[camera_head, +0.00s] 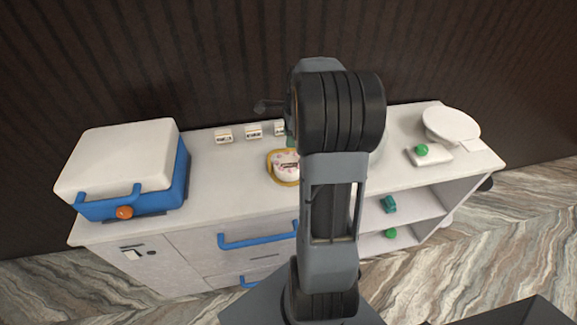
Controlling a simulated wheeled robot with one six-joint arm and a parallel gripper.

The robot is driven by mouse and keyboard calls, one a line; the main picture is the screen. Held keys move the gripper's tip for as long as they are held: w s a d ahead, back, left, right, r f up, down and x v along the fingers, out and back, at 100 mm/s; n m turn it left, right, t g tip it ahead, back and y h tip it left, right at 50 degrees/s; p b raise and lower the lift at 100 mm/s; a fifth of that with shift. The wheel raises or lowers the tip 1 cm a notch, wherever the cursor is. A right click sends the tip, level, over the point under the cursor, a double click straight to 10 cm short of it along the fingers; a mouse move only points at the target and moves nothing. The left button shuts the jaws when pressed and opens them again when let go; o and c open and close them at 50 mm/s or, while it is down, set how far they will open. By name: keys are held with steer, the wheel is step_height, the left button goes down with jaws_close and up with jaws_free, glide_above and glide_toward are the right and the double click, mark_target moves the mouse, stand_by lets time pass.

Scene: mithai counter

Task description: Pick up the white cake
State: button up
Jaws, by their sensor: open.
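The white cake (286,160) is round, with pink and dark markings on it. It sits on a yellow-rimmed plate or tray (270,172) near the middle of the white counter, just left of my arm. My arm stands upright in front of the counter and covers part of the view right of the cake. A dark end that looks like my gripper (266,106) pokes out left from behind the arm, above and behind the cake and apart from it. It is open and holds nothing that I can see. Most of it is hidden.
A blue box with a white lid (115,155) stands at the counter's left. Small white label blocks (253,132) line the back. A scale-like item with a green knob (428,155) and a round white dish (451,125) stand at the right. Blue drawer handles (258,240) project in front.

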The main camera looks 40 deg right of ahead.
glide_above(289, 160)
steer(key=shift+s+a+f+p, duration=0.1)
steer(key=shift+a+f+p, duration=0.1)
steer(key=shift+f, duration=1.25)
steer(key=shift+s+a+f+p, duration=0.1)
steer(key=shift+f+p, duration=0.1)
steer(key=shift+f, duration=1.25)
steer(key=shift+c, duration=0.3)
jaws_close()
steer(key=shift+d+r, duration=0.1)
